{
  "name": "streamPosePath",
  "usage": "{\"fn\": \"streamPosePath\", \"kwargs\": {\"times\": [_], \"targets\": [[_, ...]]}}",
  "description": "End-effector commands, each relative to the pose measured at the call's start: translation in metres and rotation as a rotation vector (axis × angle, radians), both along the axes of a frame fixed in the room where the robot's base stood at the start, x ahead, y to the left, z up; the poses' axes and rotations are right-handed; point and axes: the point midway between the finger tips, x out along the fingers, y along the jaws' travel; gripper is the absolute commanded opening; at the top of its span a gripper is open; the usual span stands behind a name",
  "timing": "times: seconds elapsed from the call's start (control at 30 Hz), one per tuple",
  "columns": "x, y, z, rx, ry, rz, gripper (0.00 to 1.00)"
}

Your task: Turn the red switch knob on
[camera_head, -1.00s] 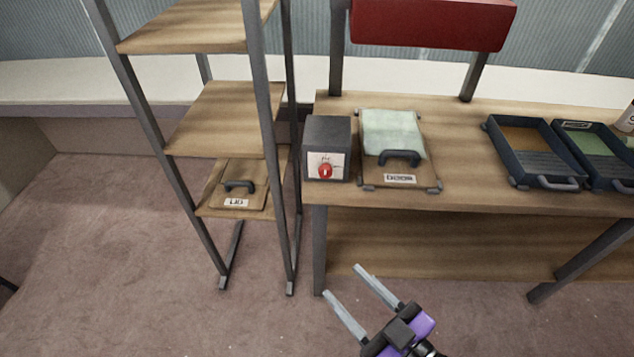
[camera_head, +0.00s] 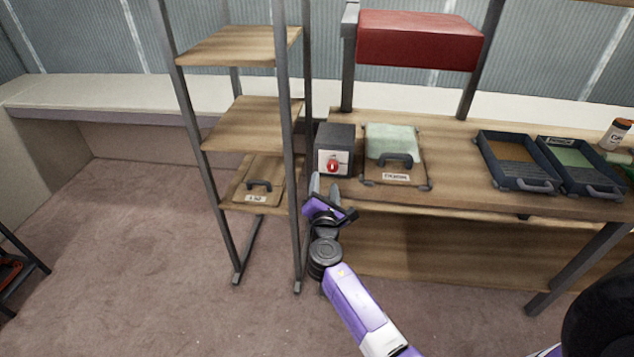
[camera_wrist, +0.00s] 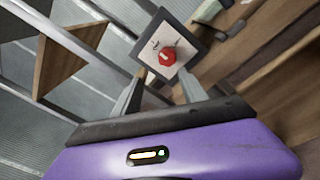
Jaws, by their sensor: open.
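The red switch knob (camera_head: 332,167) is on the white front plate of a dark grey box (camera_head: 337,135) at the left end of the workbench. In the wrist view the knob (camera_wrist: 167,56) shows ahead, between and beyond the two fingers. My gripper (camera_head: 324,182) is open and empty, just in front of and below the knob, pointing at the box. In the wrist view my gripper (camera_wrist: 163,84) has its fingers spread apart. They appear not to touch the knob. The white mark on the knob looks tilted in the wrist view.
A shelf rack (camera_head: 288,150) stands close on the left of my gripper. A lidded board with a black handle (camera_head: 395,160) lies right of the box. Dark trays (camera_head: 515,160) are further right. A red cabinet (camera_head: 418,40) hangs above the bench.

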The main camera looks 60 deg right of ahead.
Motion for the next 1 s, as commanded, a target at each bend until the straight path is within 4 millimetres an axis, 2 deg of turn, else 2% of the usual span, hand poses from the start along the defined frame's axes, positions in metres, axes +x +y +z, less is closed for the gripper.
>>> {"fn": "streamPosePath", "kwargs": {"times": [0.03,0.1,0.23,0.37,0.7,1.0], "targets": [[-0.008,-0.002,-0.009,-0.049,0.089,-0.028,0.5],[-0.015,-0.005,-0.008,-0.109,0.174,-0.059,0.5],[-0.019,-0.008,-0.005,-0.147,0.235,-0.079,0.5],[-0.014,-0.018,-0.005,-0.15,0.241,-0.077,0.5],[0.007,-0.063,-0.005,-0.148,0.237,-0.076,0.5],[0.014,-0.077,-0.006,-0.146,0.237,-0.075,0.5]]}}
